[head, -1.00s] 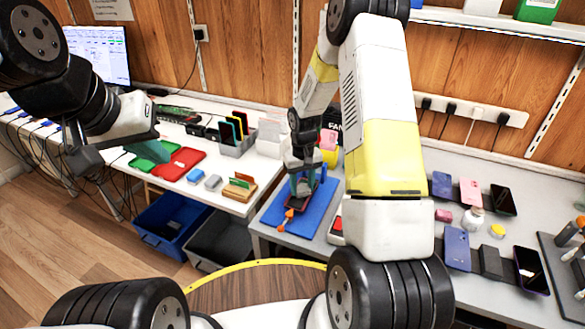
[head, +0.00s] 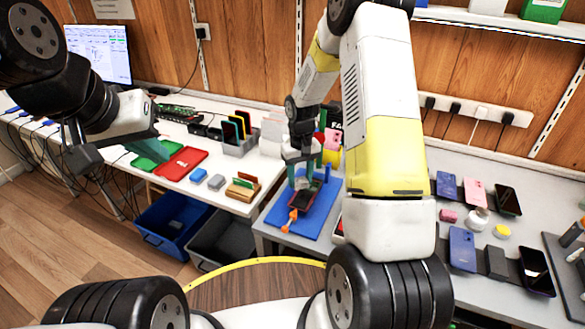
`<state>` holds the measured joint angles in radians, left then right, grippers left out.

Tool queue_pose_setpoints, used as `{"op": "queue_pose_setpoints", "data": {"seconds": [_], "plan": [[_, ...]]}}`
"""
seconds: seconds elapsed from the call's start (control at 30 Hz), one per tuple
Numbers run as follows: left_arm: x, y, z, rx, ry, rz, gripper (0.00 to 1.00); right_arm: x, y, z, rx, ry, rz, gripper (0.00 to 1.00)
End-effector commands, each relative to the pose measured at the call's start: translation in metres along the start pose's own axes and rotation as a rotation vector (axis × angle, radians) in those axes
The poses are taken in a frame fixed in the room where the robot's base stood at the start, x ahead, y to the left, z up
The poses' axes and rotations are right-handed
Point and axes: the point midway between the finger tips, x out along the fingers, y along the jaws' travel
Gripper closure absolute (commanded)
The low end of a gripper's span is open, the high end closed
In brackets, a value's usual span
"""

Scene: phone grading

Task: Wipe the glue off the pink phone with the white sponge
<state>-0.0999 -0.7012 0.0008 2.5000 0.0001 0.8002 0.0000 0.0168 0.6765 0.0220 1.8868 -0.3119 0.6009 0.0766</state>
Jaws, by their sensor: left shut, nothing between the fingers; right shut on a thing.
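My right gripper (head: 303,182) points down over the blue mat (head: 327,213) in the head view. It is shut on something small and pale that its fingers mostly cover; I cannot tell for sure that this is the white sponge. A dark, red-edged phone (head: 302,201) lies on the mat just under the fingers; contact is unclear. A pink phone (head: 333,138) stands behind the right wrist, and another pink phone (head: 475,192) lies on the right table. No glue can be made out. My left gripper (head: 138,144) is shut and empty, near the green tray.
An orange tool (head: 292,217) lies at the mat's front. A green tray (head: 146,162) and a red tray (head: 181,163) are on the left table. A blue bin (head: 160,226) and a grey bin (head: 222,240) stand below.

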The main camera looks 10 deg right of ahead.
Motion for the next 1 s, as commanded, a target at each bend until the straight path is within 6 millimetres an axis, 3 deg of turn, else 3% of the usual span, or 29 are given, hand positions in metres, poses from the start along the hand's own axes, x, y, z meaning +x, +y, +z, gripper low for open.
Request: {"op": "queue_pose_setpoints", "data": {"seconds": [0.53, 1.0], "plan": [[0.000, 0.000, 0.000, 0.000, -0.001, 0.000, 1.00, -0.048, -0.006, 0.000, -0.001, 0.001, 0.000, 1.00], [0.000, 0.000, 0.000, -0.001, -0.001, 0.000, 1.00, -0.052, -0.007, 0.000, 0.000, 0.000, -0.001, 1.00]]}}
